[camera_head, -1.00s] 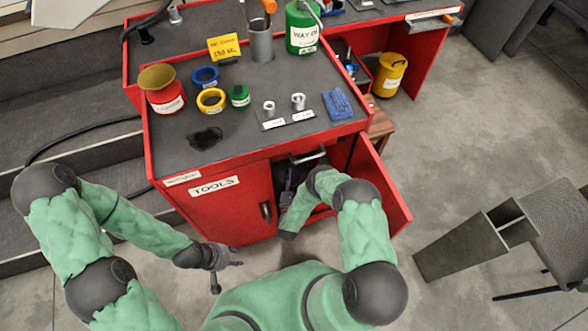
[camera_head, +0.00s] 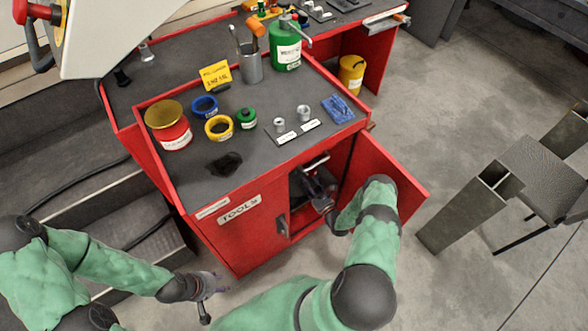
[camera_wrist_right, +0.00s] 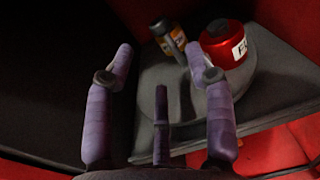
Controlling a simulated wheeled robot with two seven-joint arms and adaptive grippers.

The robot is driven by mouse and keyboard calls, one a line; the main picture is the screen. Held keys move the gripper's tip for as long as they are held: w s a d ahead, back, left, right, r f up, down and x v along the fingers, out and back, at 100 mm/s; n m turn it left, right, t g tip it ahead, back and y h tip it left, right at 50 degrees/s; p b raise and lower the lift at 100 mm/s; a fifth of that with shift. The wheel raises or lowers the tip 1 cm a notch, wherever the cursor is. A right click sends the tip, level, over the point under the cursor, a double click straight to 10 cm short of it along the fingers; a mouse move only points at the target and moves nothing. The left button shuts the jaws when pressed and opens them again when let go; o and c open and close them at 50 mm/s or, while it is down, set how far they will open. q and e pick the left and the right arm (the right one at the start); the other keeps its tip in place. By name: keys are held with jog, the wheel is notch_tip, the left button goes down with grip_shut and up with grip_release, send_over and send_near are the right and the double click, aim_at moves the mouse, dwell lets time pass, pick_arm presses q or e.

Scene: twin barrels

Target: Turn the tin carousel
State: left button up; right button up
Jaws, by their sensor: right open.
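The tin carousel (camera_wrist_right: 262,85) shows in the right wrist view as a rounded grey platform inside the dark cabinet. A red tin (camera_wrist_right: 222,48) with a black cap and white label stands on it, beside a smaller grey tin (camera_wrist_right: 167,36) with an orange label. My right gripper (camera_wrist_right: 158,62) is open and empty, its purple fingers spread; its right finger overlaps the tins in the picture, and I cannot tell whether it touches. In the head view my right gripper (camera_head: 318,185) is at the cabinet opening. My left gripper (camera_head: 212,287) hangs low, fingers spread, with nothing seen in it.
The red cabinet (camera_head: 240,228) has its right door (camera_head: 385,165) swung open. Its grey top (camera_head: 255,160) holds several tins, rings and a green can (camera_head: 286,48). Clear floor lies between.

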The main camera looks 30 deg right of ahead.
jog(key=w+b, duration=0.2)
jog(key=w, duration=0.7)
jog(key=shift+w+a+f+b, duration=0.1)
jog(key=shift+a+b, duration=0.05)
jog(key=shift+b, duration=0.15)
jog(key=shift+w, duration=0.5)
grip_shut()
